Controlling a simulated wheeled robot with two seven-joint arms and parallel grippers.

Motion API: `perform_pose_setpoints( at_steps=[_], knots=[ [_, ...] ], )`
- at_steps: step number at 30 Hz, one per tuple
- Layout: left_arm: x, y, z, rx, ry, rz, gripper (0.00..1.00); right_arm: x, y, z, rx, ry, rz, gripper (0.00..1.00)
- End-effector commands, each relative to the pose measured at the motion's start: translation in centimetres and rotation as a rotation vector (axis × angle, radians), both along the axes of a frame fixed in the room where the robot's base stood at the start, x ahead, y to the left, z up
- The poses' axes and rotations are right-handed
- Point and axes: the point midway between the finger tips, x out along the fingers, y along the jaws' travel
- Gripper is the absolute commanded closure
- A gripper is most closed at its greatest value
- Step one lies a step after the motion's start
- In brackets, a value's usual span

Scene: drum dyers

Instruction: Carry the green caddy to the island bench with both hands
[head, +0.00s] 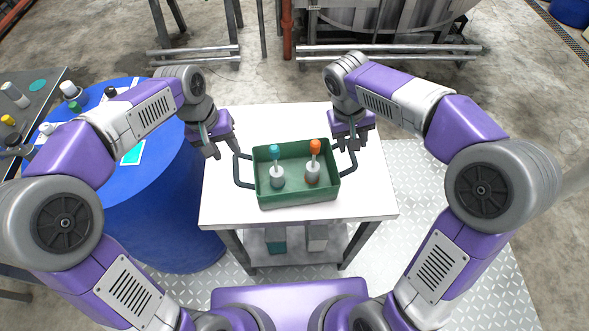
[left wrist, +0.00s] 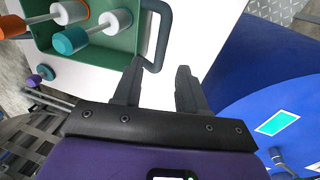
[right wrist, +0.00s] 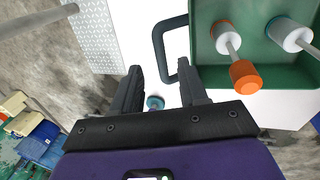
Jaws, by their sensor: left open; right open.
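The green caddy (head: 325,189) sits on a white-topped table (head: 225,208) in the head view, with a dark loop handle at each end. It holds a teal-topped bottle (head: 276,170) and an orange-topped bottle (head: 313,165), both upright. My left gripper (head: 222,147) is open and empty, just behind the left handle (head: 237,172). In the left wrist view that handle (left wrist: 164,35) lies beyond the fingertips. My right gripper (head: 351,147) is open near the right handle (head: 351,163). In the right wrist view that handle (right wrist: 159,42) reaches close to the fingertips; I cannot tell whether it is between them.
A large blue drum (head: 172,225) stands directly left of the table. A dark bench (head: 45,92) with small bottles is at the far left. Metal pipes and a big vat (head: 385,15) are behind. Boxes rest on the table's lower shelf (head: 295,252). Tread plate (head: 455,270) covers floor at right.

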Motion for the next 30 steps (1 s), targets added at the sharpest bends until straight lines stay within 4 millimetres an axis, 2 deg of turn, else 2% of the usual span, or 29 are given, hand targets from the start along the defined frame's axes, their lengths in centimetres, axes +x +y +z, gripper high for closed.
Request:
perform_pose_setpoints(
  at_steps=[5, 18, 23, 30],
  knots=[
    [0.0, -0.1, -0.7, 0.001, 0.002, 0.000, 0.58, 0.0, -0.1, -0.7, 0.000, 0.002, 0.000, 0.57],
    [0.1, -1.2, -6.6, 0.001, 0.003, 0.000, 0.58, 0.1, -1.4, -6.5, 0.000, 0.004, 0.000, 0.57],
    [0.1, -1.3, -7.4, 0.000, 0.001, 0.001, 0.58, 0.1, -1.6, -7.4, 0.000, 0.002, 0.000, 0.57],
    [0.1, -1.4, -7.5, 0.000, 0.000, 0.001, 0.58, 0.2, -1.6, -7.5, 0.001, 0.000, 0.000, 0.57]
  ],
)
